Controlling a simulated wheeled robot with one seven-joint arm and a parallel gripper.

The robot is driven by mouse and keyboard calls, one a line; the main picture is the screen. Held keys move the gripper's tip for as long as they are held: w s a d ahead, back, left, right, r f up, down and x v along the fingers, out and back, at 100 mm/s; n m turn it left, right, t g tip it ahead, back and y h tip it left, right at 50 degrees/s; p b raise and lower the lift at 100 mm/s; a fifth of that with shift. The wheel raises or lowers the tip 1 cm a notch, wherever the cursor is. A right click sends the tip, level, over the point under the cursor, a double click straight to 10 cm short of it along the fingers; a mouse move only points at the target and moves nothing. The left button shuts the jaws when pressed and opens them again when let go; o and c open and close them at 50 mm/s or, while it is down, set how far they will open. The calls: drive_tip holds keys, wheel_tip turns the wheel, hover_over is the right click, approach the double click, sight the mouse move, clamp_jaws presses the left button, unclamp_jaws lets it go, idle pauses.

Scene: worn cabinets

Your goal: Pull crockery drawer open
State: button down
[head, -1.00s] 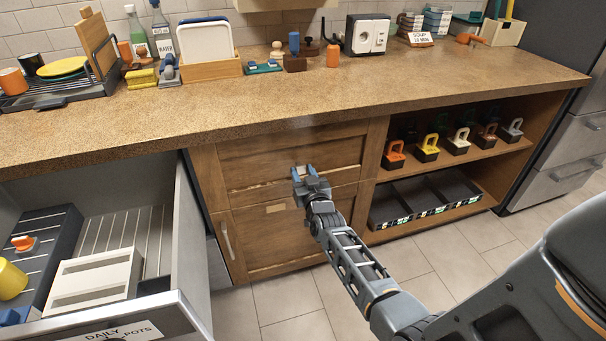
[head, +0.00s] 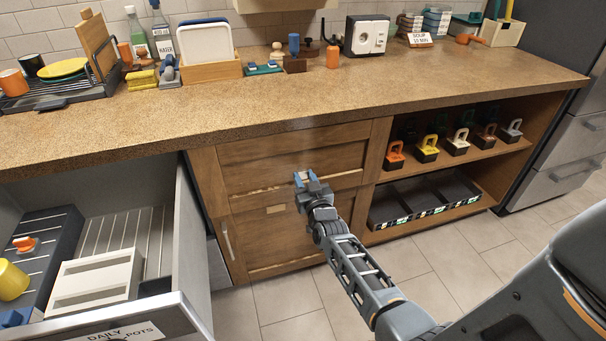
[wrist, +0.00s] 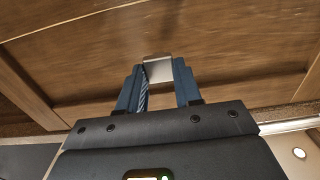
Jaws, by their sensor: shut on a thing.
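A worn wooden drawer front (head: 245,173) sits under the counter, left of the open shelf. I cannot read any name on it. My gripper (head: 305,177) is at the middle of this front, with its blue fingers pointing at the wood. In the wrist view, the fingers of my gripper (wrist: 159,85) are on either side of a small pale metal handle (wrist: 158,68) and shut on it. The wooden front (wrist: 225,50) fills the view behind. My gripper hides most of the handle in the head view. Any gap above the drawer front is hard to make out.
A second wooden front (head: 262,240) with a small plate lies below. At left a grey drawer (head: 190,245) stands open, holding a white organiser (head: 95,280). The open shelf (head: 490,155) at right holds several coloured clamp-like items. The tiled floor (head: 420,265) in front is clear.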

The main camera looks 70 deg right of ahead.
drive_tip(key=p+v, duration=0.5)
drive_tip(key=v, duration=2.4)
drive_tip(key=shift+d, duration=0.1)
drive_tip(key=c, duration=0.8)
unclamp_jaws()
drive_tip(key=shift+o, duration=0.2)
drive_tip(key=shift+s, duration=0.1)
